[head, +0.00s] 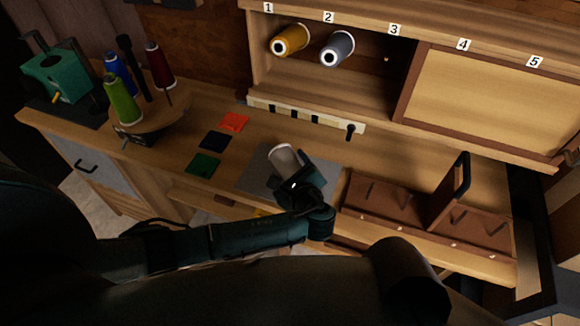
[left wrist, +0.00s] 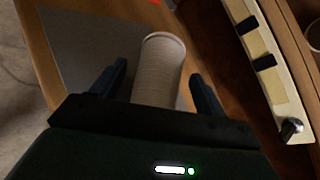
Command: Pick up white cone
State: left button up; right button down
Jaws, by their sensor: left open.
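The white cone (head: 284,158) stands on or just over a grey mat (head: 255,180) on the bench, partly hidden by my left gripper in the head view. My left gripper (head: 297,172) is at the cone from the near side. In the left wrist view the cone (left wrist: 160,70) lies between the two open fingers of my left gripper (left wrist: 157,82), with a gap at each side. Its lower part is hidden by the gripper body. My right gripper is not in view.
A carousel at left holds green (head: 122,103), blue and red cones. Yellow (head: 291,39) and grey (head: 338,48) cones sit in the wall cubbies. A strip with dark pegs (head: 305,117) runs behind the mat. A brown peg rack (head: 400,205) stands at right. Coloured swatches (head: 215,140) lie left.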

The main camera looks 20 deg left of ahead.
aim_at(289, 168)
pick_arm(q)
jog(key=shift+c, duration=0.4)
jog(key=c, duration=1.1)
jog(key=shift+o, duration=0.2)
jog(key=shift+r, duration=0.1)
notch_tip(289, 168, up, 10)
jog(key=shift+f+p, duration=0.1)
jog(key=shift+p, duration=0.4)
